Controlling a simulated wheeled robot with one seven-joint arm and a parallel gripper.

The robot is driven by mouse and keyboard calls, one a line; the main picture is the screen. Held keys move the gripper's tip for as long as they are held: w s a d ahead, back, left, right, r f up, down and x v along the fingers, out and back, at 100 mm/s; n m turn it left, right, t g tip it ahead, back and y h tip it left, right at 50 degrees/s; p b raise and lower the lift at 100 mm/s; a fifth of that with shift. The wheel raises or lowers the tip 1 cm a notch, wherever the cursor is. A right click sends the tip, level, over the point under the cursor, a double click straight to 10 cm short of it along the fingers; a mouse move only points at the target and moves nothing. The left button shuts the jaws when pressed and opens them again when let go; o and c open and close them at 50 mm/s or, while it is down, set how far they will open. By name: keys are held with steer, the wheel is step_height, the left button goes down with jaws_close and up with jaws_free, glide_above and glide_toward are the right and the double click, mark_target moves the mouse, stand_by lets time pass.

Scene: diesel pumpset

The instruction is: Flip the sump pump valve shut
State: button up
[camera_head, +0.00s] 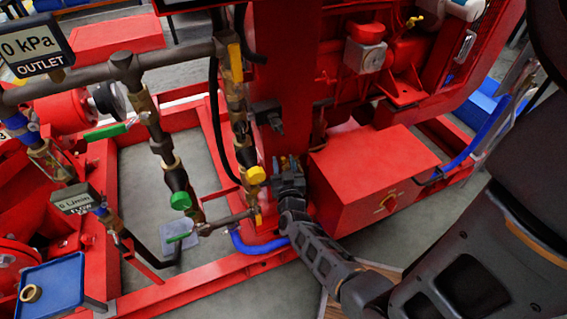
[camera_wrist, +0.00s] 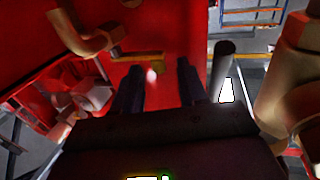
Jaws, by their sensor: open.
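My gripper (camera_head: 288,167) is beside the vertical pipe run, in front of the red engine block. In the wrist view its two dark fingers (camera_wrist: 158,75) are apart with nothing between them. A yellow valve handle (camera_wrist: 140,57) lies crosswise just beyond the fingertips, against a red panel; whether they touch cannot be told. In the head view, a yellow cap (camera_head: 256,175) and a small yellow handle (camera_head: 258,218) sit on the pipework left of my gripper. Other valves have a long yellow handle (camera_head: 236,62) and green handles (camera_head: 110,132). No label names the sump pump valve.
A brass pipe elbow (camera_wrist: 85,35) and a large brass fitting (camera_wrist: 285,80) flank my gripper in the wrist view. A red box (camera_head: 375,175) stands to its right, and a blue hose (camera_head: 262,245) runs below. A blue tray (camera_head: 50,285) is at lower left.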

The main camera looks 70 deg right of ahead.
steer(key=v, duration=0.7)
steer(key=shift+a+p, duration=0.25)
steer(key=shift+p, duration=0.1)
steer(key=shift+s, duration=0.1)
steer(key=s+a+r+n+t+y+p, duration=0.2)
steer(key=a+r+n+t+y+p, duration=0.1)
steer(key=a+r, duration=0.55)
steer(key=s+a+r+n+t+y+p, duration=0.2)
steer(key=a+r+t+y+p, duration=0.3)
steer(key=a, duration=0.7)
steer(key=s+a+r+n+y+p, duration=0.1)
steer(key=s+a+r+n+y, duration=0.1)
steer(key=r, duration=0.6)
steer(key=s+a+r+n+y+p, duration=0.1)
steer(key=s+a+r+n+y, duration=0.2)
steer(key=r, duration=0.5)
steer(key=s+a+r+n+y+p, duration=0.1)
steer(key=s+a+r+n+y, duration=0.2)
steer(key=r, duration=0.6)
steer(key=shift+s+g+p, duration=0.4)
steer(key=shift+s, duration=0.45)
